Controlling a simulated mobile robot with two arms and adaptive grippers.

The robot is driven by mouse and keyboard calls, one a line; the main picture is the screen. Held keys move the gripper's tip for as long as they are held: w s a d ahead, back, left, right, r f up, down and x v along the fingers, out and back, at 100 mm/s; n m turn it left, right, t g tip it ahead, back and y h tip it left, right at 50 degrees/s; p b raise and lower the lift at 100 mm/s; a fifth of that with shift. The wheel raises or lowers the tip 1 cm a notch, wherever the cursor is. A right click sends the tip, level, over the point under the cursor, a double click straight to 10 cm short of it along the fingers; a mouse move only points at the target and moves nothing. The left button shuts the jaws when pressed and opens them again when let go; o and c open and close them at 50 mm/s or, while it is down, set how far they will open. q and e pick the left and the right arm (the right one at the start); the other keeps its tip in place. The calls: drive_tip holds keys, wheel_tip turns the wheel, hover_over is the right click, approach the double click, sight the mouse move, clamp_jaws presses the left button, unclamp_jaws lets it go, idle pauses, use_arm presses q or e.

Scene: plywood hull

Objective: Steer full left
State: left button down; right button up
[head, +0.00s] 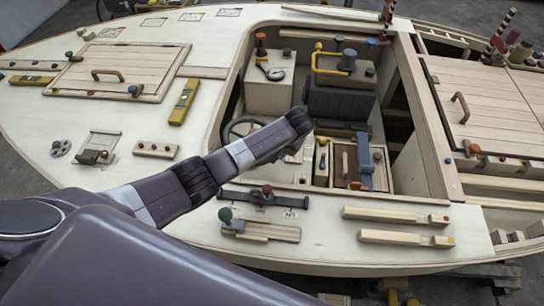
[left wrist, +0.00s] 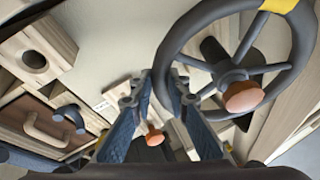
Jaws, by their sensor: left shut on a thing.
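The steering wheel (head: 228,124) is dark and sits in the cockpit, partly hidden behind my left arm in the head view. In the left wrist view the wheel (left wrist: 164,62) fills the upper right, with dark spokes, an orange hub cap and a yellow mark on the rim at the top. My left gripper (left wrist: 160,88) has its two fingers on either side of the left part of the rim and is shut on it. In the head view the left gripper (head: 293,154) is mostly hidden under its own wrist. My right gripper is in neither view.
A lever panel (head: 347,165) with a blue handle lies right of my left wrist. A white box (head: 270,88) with a gauge and a dark engine block (head: 340,98) stand behind it. Wooden cockpit walls (head: 425,130) enclose the space. The deck holds latches, hatches and wooden bars.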

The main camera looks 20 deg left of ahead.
use_arm(q)
drive_tip(key=shift+w+d+f+n+b, duration=0.15)
drive_tip(key=shift+w+n+b, duration=0.25)
drive_tip(key=shift+n, duration=0.3)
drive_tip(key=shift+w, duration=0.1)
drive_tip(key=c, duration=1.8)
unclamp_jaws()
drive_tip(key=shift+c, duration=0.2)
drive_tip(key=shift+r, duration=0.2)
drive_tip(key=v, duration=1.1)
drive_tip(key=shift+d+r, duration=0.3)
drive_tip(key=shift+d, duration=0.05)
drive_tip(key=shift+r, duration=0.1)
